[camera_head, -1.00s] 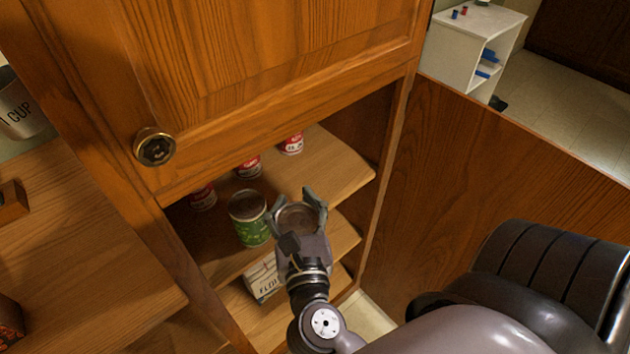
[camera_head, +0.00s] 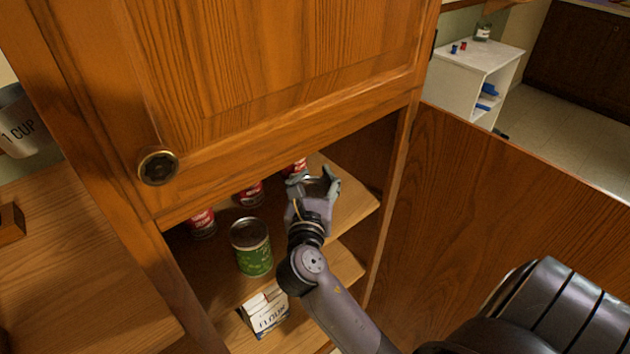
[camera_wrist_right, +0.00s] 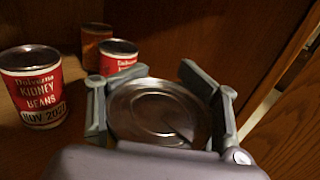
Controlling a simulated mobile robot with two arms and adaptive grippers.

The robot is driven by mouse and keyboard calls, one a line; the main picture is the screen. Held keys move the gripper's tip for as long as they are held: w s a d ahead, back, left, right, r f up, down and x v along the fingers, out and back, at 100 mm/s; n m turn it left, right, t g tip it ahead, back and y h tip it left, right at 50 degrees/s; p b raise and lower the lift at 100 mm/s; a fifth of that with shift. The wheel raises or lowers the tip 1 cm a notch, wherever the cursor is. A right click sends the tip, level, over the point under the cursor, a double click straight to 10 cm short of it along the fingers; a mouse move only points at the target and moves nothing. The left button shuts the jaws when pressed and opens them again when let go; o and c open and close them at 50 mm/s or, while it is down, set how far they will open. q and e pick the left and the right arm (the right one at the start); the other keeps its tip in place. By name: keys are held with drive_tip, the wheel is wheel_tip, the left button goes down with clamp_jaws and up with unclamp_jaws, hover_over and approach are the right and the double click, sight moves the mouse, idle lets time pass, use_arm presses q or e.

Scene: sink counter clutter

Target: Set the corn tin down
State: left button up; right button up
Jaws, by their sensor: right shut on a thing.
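My right gripper (camera_head: 314,180) is shut on a round metal tin, taken as the corn tin (camera_head: 316,187), inside the open cupboard at the right end of the upper shelf (camera_head: 352,209). In the right wrist view the tin's bare lid (camera_wrist_right: 153,112) shows upright between the two fingers, and its label is hidden. I cannot tell whether its base touches the shelf. My left gripper is not in view.
A green tin (camera_head: 251,250) stands left of my gripper. Red kidney bean tins (camera_head: 249,193) stand farther back; one is close on the left in the wrist view (camera_wrist_right: 33,90). A flour box (camera_head: 265,312) is below. The cupboard's side wall (camera_wrist_right: 262,40) is close on the right.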

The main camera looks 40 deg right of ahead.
drive_tip(key=shift+x, duration=1.05)
drive_tip(key=shift+f, duration=0.1)
wheel_tip(320, 180, down, 3)
drive_tip(key=shift+f+b, duration=0.1)
drive_tip(key=shift+b, duration=0.4)
drive_tip(key=shift+f, duration=0.1)
drive_tip(key=o, duration=1.8)
drive_tip(key=shift+f, duration=0.1)
drive_tip(key=b+v, duration=0.1)
drive_tip(key=v, duration=1.1)
